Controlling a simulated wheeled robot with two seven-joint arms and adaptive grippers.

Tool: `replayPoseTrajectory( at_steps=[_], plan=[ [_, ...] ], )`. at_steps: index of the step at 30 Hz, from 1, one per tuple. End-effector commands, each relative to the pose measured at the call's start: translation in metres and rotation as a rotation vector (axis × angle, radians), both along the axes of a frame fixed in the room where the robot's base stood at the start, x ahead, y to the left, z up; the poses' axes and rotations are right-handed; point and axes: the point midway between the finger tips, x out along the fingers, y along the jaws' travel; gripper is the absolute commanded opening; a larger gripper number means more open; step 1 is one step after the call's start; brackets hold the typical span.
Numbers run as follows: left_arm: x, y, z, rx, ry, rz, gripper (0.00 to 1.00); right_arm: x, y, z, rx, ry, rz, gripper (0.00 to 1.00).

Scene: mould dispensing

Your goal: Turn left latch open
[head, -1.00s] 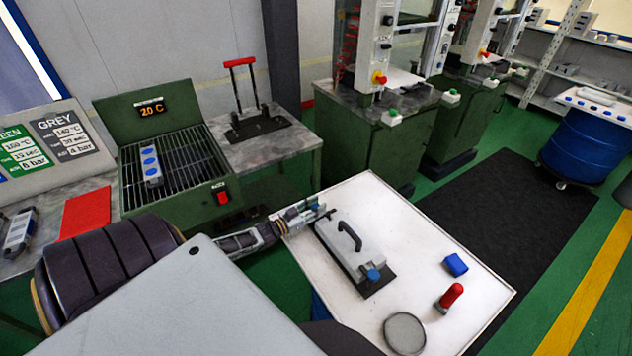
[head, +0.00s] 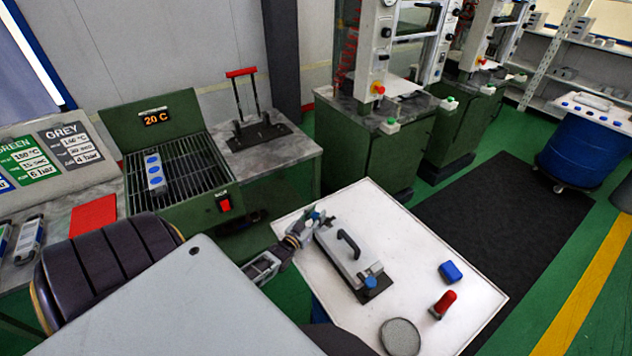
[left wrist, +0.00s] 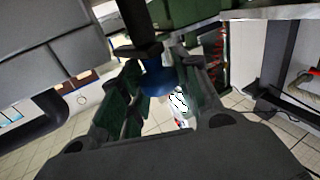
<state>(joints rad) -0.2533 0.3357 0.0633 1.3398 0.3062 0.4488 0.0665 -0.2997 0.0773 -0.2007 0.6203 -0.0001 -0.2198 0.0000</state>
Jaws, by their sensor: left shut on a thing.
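The grey mould (head: 338,262) with a black handle (head: 348,243) lies on the white table top (head: 415,262). A blue latch (head: 316,216) is at its far left end, partly hidden by my left gripper (head: 311,222). My left gripper is shut on this left latch. The left wrist view shows the blue latch (left wrist: 158,80) between the two fingers. A second blue latch (head: 371,281) is at the near end of the mould, with no gripper on it. My right gripper is not in view.
A blue block (head: 450,272), a red-topped object (head: 443,304) and a round grey disc (head: 400,337) are on the table's right side. A green heater (head: 182,165) reading 20 C stands at the left. Green presses (head: 372,150) stand behind the table.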

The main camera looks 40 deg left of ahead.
Motion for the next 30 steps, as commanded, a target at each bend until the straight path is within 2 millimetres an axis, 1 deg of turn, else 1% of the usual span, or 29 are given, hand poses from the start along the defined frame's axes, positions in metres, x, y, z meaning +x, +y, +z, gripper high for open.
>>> replayPoseTrajectory(
  at_steps=[3,8,23,30],
  plan=[
    [0.0,-0.001,0.0,-0.005,0.002,0.041,0.08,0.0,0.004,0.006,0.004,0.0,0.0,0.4],
    [-0.001,-0.001,0.0,-0.005,0.002,0.094,0.08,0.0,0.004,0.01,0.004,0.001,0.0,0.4],
    [0.0,-0.002,-0.001,-0.004,0.003,0.258,0.08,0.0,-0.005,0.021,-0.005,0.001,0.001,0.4],
    [0.0,-0.001,0.0,-0.004,0.001,0.331,0.08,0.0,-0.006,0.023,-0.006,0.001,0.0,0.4]
  ],
)
